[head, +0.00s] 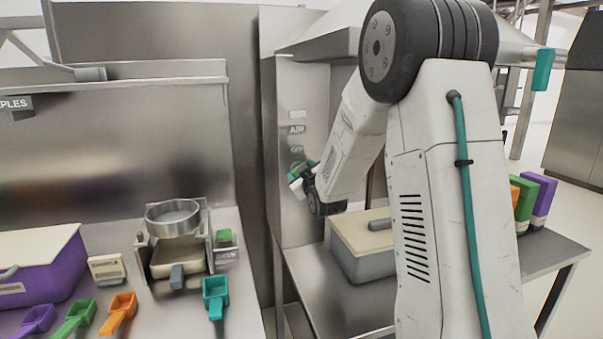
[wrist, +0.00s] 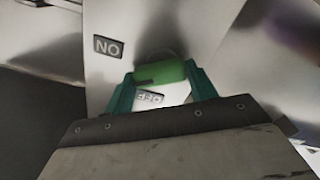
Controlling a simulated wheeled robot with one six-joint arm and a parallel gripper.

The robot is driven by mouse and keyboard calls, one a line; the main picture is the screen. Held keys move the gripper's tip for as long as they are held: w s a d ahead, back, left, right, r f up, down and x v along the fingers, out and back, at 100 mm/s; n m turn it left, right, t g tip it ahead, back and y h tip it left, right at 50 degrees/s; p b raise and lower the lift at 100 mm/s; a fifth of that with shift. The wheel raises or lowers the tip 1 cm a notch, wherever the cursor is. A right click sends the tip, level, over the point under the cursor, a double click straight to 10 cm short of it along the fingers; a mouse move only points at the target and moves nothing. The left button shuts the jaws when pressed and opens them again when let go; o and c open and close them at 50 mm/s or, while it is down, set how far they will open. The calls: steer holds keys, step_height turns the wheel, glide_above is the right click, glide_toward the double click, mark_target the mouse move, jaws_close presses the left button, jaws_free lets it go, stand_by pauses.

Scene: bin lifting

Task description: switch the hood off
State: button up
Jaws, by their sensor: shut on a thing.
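The hood's side panel (head: 290,205) is a steel upright with an AIR label (head: 297,129) and an OFF label (head: 297,149) below it. In the wrist view the ON label (wrist: 108,47) and the OFF label (wrist: 149,97) appear upside down. A green switch handle (wrist: 160,73) lies crosswise between my teal fingertips, close to the OFF label. My gripper (head: 302,178) is shut on this handle at the panel, just below the OFF label in the head view; it also shows in the wrist view (wrist: 162,84). I cannot tell the switch's setting.
A grey bin with a beige lid (head: 362,236) stands on the steel table below my arm. Green (head: 522,200) and purple (head: 543,200) boxes stand at the right. At left are a purple bin (head: 50,270), a round sieve (head: 173,217) and several coloured scoops.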

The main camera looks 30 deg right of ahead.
steer(key=n, duration=1.1)
steer(key=shift+a, duration=0.25)
steer(key=shift+n, duration=0.4)
steer(key=shift+f, duration=0.1)
steer(key=o, duration=1)
steer(key=v, duration=0.7)
steer(key=shift+s+a, duration=0.15)
steer(key=shift+s, duration=0.2)
